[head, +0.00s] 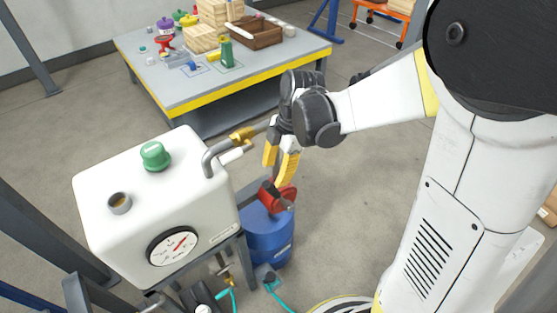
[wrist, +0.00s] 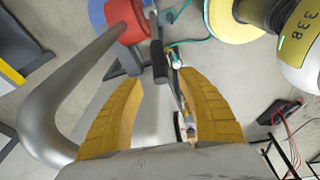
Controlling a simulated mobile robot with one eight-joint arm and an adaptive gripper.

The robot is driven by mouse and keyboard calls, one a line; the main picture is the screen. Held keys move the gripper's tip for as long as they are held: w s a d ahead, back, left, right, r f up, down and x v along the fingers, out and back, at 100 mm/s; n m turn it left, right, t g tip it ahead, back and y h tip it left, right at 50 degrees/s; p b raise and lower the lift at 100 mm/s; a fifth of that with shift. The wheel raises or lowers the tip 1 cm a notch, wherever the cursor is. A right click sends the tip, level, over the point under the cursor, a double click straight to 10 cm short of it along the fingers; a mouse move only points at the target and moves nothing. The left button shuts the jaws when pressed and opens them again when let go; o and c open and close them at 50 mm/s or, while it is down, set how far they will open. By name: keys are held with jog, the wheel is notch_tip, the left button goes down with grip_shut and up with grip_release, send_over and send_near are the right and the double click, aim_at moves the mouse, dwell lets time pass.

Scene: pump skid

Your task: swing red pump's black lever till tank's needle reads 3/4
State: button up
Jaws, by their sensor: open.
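The red pump (head: 284,197) sits on a blue drum (head: 266,238) right of the white tank (head: 130,200). The tank's round gauge (head: 173,246) has a red needle pointing to the upper right; its marks are too small to read. My gripper (head: 274,174) is above the pump, yellow fingers pointing down. In the wrist view, the red pump (wrist: 124,20) is at the top. The black lever grip (wrist: 158,62) appears between the tips of my open gripper (wrist: 161,80), with a gap on both sides. I cannot tell its depth relative to the tips.
A curved grey pipe (head: 215,156) with a brass fitting (head: 241,138) leaves the tank close beside my gripper; it is large at left in the wrist view (wrist: 45,100). A yellow-edged workbench (head: 185,95) with blocks stands behind. Teal hose (head: 278,293) lies on the floor.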

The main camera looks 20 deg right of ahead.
jog(key=v, duration=0.5)
dwell(1.0)
jog(key=s+r+m+t+h, duration=0.1)
jog(key=s+r+m+t, duration=0.2)
jog(key=m, duration=0.6)
jog(key=s+r+m+t+h, duration=0.1)
jog(key=s+r+m+t, duration=0.2)
jog(key=s+m, duration=0.4)
jog(key=m, duration=0.3)
jog(key=shift+s+d+r+m+t+h, duration=0.15)
jog(key=shift+s+d+m+t+h, duration=0.15)
jog(key=shift+s+d, duration=0.1)
